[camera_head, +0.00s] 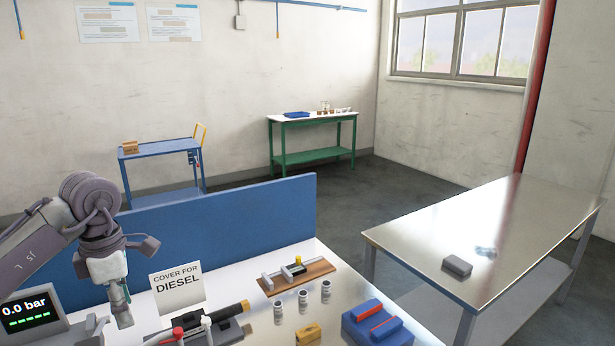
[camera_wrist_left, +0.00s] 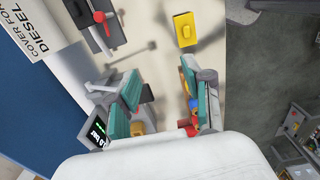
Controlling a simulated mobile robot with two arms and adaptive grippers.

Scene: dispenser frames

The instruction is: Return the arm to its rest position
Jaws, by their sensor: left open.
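My left arm (camera_head: 92,215) comes in from the left in the head view, raised and bent, with its gripper (camera_head: 122,300) hanging down over the left part of the white bench (camera_head: 345,298). In the left wrist view the two teal-padded fingers of this gripper (camera_wrist_left: 165,100) stand wide apart, with nothing held between them. Bench items show beyond and between the fingers. My right arm and gripper are in neither view.
The pressure display (camera_head: 32,310) and DIESEL sign (camera_head: 178,288) stand close to the gripper. A blue panel (camera_head: 230,215) runs behind.

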